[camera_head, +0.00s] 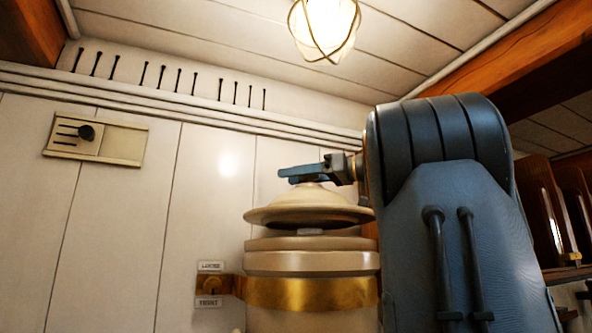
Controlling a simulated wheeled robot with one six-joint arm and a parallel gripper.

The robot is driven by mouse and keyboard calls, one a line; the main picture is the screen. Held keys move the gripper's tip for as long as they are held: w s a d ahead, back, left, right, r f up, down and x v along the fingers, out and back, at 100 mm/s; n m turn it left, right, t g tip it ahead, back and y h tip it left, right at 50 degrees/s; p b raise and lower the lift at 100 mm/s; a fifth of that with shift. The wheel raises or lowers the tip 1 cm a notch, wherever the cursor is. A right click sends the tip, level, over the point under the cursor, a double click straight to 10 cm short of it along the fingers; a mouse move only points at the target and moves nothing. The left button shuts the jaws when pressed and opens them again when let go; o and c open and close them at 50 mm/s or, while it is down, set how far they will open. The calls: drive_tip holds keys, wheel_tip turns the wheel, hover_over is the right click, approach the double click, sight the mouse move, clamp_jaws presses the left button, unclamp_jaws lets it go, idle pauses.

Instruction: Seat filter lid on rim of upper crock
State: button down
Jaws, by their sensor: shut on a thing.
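The cream filter lid (308,214) is a wide, shallow dome. It is above the cream upper crock (312,262) and looks roughly level. A narrow space shows between the lid's flared edge and the crock's rim (312,243), with a small grey piece (310,231) in it. I cannot tell whether the lid's underside touches the rim. My gripper (303,177) comes in from the right and is shut on the top of the lid. The grip itself is mostly hidden behind the fingers. My blue arm covers the right side of the lid and crock.
A brass band (312,293) goes round the crock and meets a brass wall fitting (214,285) with small labels. The panelled wall (120,220) is close behind. A caged lamp (324,28) hangs above. Wooden racks (535,210) stand at the right.

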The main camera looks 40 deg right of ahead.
drive_tip(key=shift+f+b, duration=0.6)
drive_tip(key=shift+f, duration=0.95)
drive_tip(key=shift+f+b, duration=0.45)
drive_tip(key=shift+f, duration=0.5)
idle(0.3)
drive_tip(key=c, duration=0.9)
unclamp_jaws()
drive_tip(key=shift+f, duration=0.1)
